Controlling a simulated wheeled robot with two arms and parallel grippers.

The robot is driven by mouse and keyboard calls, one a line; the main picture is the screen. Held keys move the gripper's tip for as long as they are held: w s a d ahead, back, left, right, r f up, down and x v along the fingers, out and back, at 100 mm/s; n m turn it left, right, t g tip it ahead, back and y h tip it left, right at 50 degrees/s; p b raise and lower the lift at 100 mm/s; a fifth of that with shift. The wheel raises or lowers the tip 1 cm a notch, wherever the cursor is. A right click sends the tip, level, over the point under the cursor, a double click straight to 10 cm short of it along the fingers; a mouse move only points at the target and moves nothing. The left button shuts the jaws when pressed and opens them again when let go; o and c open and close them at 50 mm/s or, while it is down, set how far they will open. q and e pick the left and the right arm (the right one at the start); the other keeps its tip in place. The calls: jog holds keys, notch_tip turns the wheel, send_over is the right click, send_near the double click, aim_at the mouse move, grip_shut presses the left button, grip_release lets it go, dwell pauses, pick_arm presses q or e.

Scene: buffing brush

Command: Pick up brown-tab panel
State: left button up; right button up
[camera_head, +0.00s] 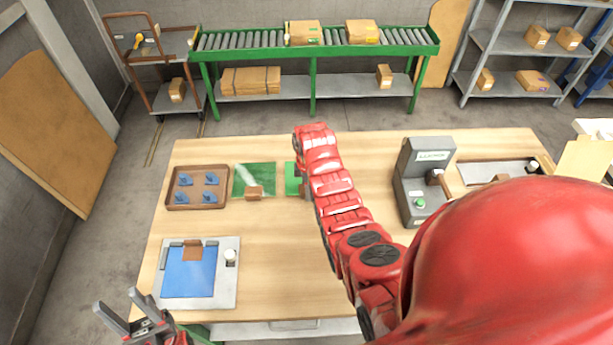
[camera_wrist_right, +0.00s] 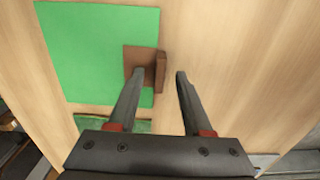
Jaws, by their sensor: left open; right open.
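A bright green panel (camera_wrist_right: 100,45) with a brown tab (camera_wrist_right: 160,72) lies flat on the table in the right wrist view. My right gripper (camera_wrist_right: 161,76) is open, with its fingertips on either side of the tab's raised part; I cannot tell whether they touch it. In the head view my right arm hides most of this panel (camera_head: 291,178). A darker green panel (camera_head: 242,178) with a brown tab (camera_head: 254,193) lies to its left. My left gripper (camera_head: 148,320) is open and empty at the lower left.
A brown tray (camera_head: 197,204) with several blue pieces stands left of the panels. A grey fixture (camera_head: 227,290) with a blue surface and brown tab is at the front left. A grey machine (camera_head: 420,180) stands right of my right arm. The front middle of the table is clear.

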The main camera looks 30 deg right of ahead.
jog(key=shift+f, duration=0.6)
grip_shut()
